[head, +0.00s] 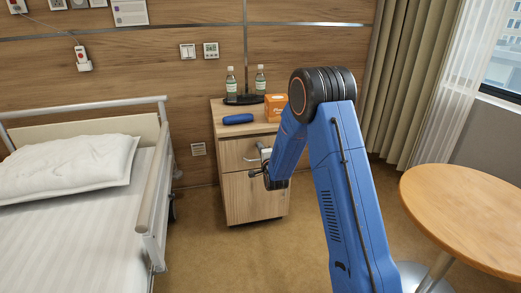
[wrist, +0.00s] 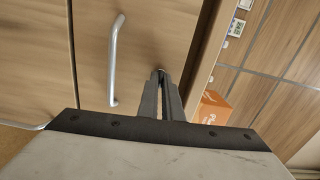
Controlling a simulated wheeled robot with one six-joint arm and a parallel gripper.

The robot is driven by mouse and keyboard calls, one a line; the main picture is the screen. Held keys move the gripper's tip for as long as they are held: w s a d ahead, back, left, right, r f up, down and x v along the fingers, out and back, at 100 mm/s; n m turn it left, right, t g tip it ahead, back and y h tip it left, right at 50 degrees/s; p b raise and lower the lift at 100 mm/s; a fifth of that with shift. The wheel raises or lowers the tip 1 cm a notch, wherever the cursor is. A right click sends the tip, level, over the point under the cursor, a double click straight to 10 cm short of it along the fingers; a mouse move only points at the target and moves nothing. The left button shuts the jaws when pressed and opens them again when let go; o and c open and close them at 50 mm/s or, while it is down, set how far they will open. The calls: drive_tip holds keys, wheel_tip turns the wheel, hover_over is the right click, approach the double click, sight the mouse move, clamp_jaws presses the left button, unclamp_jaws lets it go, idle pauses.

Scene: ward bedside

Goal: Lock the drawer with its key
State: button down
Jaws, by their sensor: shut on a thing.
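The bedside cabinet (head: 236,205) has light wood fronts, and its upper drawer (head: 232,149) looks shut. The drawer front (wrist: 150,35) fills much of the wrist view, with a silver bar handle (wrist: 115,60) left of my fingers. My gripper (wrist: 160,78) points at the drawer front to the right of the handle, near the cabinet's edge. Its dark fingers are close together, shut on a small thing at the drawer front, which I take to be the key. The key and lock are almost wholly hidden by the fingertips, so the key's turn cannot be told.
On the cabinet top stand two bottles on a dark tray (head: 240,100), a blue case (head: 238,119) and an orange box (head: 275,106). A bed (head: 75,215) with a side rail is on the left. A round wooden table (head: 465,215) is on the right.

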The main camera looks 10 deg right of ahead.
drive_tip(key=shift+m, duration=0.4)
drive_tip(key=c, duration=1.9)
unclamp_jaws()
drive_tip(key=shift+d, duration=0.1)
drive_tip(key=shift+c, duration=0.2)
drive_tip(key=s, duration=1.7)
drive_tip(key=shift+s, duration=0.25)
